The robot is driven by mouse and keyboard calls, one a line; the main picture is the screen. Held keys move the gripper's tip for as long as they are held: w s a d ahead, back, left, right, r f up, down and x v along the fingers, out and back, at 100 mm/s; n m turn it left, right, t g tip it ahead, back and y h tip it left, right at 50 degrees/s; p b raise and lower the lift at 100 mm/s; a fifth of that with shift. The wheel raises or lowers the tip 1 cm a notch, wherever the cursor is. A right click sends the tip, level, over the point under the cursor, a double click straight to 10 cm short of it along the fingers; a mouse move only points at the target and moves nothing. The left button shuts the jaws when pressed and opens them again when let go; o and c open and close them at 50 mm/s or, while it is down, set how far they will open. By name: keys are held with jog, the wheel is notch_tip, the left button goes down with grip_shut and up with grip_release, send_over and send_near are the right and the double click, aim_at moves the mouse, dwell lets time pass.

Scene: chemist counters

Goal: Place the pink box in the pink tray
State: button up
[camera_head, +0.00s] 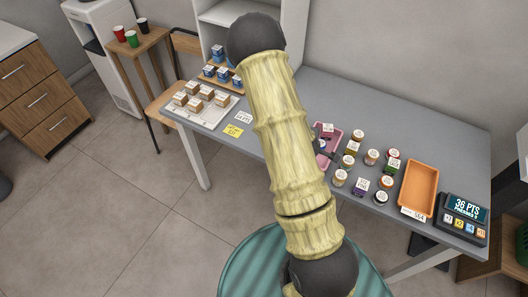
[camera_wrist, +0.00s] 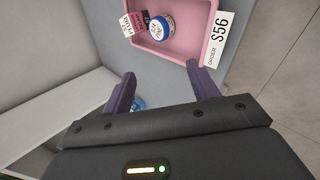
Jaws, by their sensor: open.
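The pink tray (camera_wrist: 180,50) lies on the grey counter at the top of the wrist view. A round jar with a white and blue lid (camera_wrist: 160,26) is inside it. A small pink box (camera_wrist: 137,20) with a white label beside it also appears to be inside, near the left wall. In the head view the pink tray (camera_head: 333,137) is partly hidden behind my arm. My gripper (camera_wrist: 162,82) is open and empty, its two dark fingers just short of the tray's near wall. The head view does not show the gripper.
An order card (camera_wrist: 218,40) stands at the tray's right edge. Several jars (camera_head: 371,157), an orange tray (camera_head: 419,188) and a points display (camera_head: 463,215) are to the right. A white tray of brown boxes (camera_head: 202,112) and blue jars (camera_head: 219,72) stand at the left.

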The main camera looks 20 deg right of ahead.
jog(key=s+a+r+m+g+y, duration=0.1)
jog(key=s+a+r+m+y, duration=0.2)
jog(key=a+r, duration=0.5)
jog(key=s+a+r+m+g+y, duration=0.2)
jog(key=s+a+r+m, duration=0.4)
jog(key=a+r, duration=0.3)
jog(key=a+m, duration=0.1)
jog(key=a, duration=0.2)
jog(key=shift+s+m+g+y, duration=0.3)
jog(key=shift+m+y, duration=0.1)
